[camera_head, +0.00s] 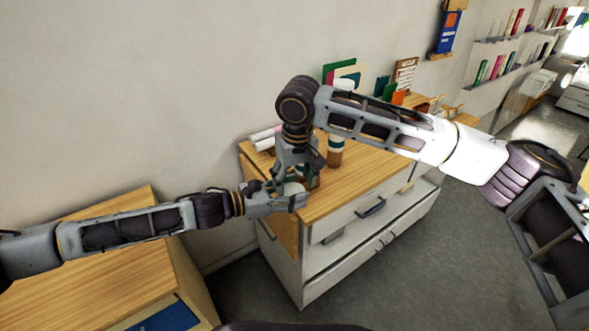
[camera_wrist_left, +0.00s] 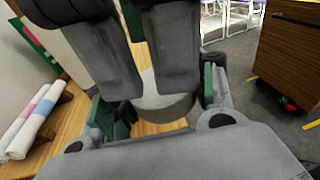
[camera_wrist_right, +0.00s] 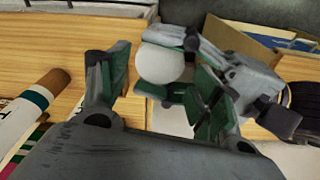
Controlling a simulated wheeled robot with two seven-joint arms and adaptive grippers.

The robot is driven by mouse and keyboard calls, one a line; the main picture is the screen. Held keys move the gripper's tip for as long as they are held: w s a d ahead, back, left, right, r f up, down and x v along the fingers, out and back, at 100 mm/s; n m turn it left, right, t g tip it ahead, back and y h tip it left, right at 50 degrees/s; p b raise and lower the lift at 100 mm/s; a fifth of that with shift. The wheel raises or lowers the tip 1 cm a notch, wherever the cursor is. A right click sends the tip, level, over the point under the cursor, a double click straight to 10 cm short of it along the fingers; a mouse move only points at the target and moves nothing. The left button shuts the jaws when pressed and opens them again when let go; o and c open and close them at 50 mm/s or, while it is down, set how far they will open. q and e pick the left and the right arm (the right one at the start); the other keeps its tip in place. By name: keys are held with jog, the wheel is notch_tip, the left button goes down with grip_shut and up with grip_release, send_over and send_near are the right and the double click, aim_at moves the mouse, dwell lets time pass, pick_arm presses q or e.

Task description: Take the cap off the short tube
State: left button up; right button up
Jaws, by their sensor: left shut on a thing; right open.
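The short tube's white round top (camera_wrist_right: 160,64) shows in the right wrist view between the green pads of my left gripper (camera_wrist_right: 168,68). In the left wrist view it is a pale cylinder (camera_wrist_left: 165,103), partly covered by my right gripper's grey fingers. My left gripper (camera_head: 293,197) is shut on the short tube at the near left corner of the wooden-topped cabinet. My right gripper (camera_head: 298,172) comes down from above; in the right wrist view its fingers (camera_wrist_right: 160,85) are open, apart on either side of the white top. The tube's lower part is hidden.
A taller brown tube with a green band (camera_head: 335,157) stands to the right on the cabinet top (camera_head: 360,178). White rolls (camera_head: 264,136) lie at the back left. Cards (camera_head: 340,73) stand at the back. Another wooden table (camera_head: 90,270) is at the left.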

aim_at(293, 191)
jog(key=shift+w+f, duration=0.2)
jog(key=shift+f, duration=1.75)
jog(key=c, duration=0.6)
pick_arm(q)
jog(key=o, duration=1.2)
pick_arm(e)
jog(key=shift+c, duration=0.4)
pick_arm(q)
jog(key=shift+a, duration=0.15)
jog(key=v, duration=1.1)
jog(key=shift+s+a, duration=0.2)
jog(key=shift+a, duration=0.1)
pick_arm(e)
jog(key=shift+a, duration=0.1)
